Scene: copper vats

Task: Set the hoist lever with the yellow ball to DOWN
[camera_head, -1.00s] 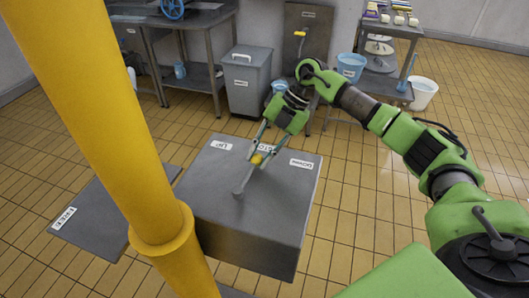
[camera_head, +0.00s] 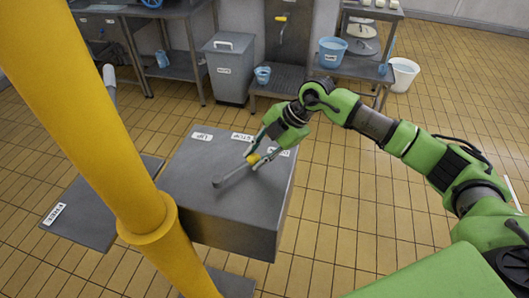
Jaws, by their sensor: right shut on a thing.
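The hoist lever (camera_head: 234,173) is a grey rod on the top of a grey box (camera_head: 232,199). Its yellow ball (camera_head: 253,160) is at the free end, up and right of the pivot. My right gripper (camera_head: 258,158) is shut on the ball, its fingers on either side of it. The UP label (camera_head: 202,136) and STOP label (camera_head: 242,137) lie on the box's far edge. The lever points right of STOP, close to the direction of the right-hand label, which my gripper partly hides. My left gripper is not in view.
A thick yellow post (camera_head: 118,160) stands close in front at the left. A lower grey plate (camera_head: 95,215) lies left of the box. Behind are a grey bin (camera_head: 229,70), steel tables and blue buckets (camera_head: 332,52). Tiled floor right of the box is free.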

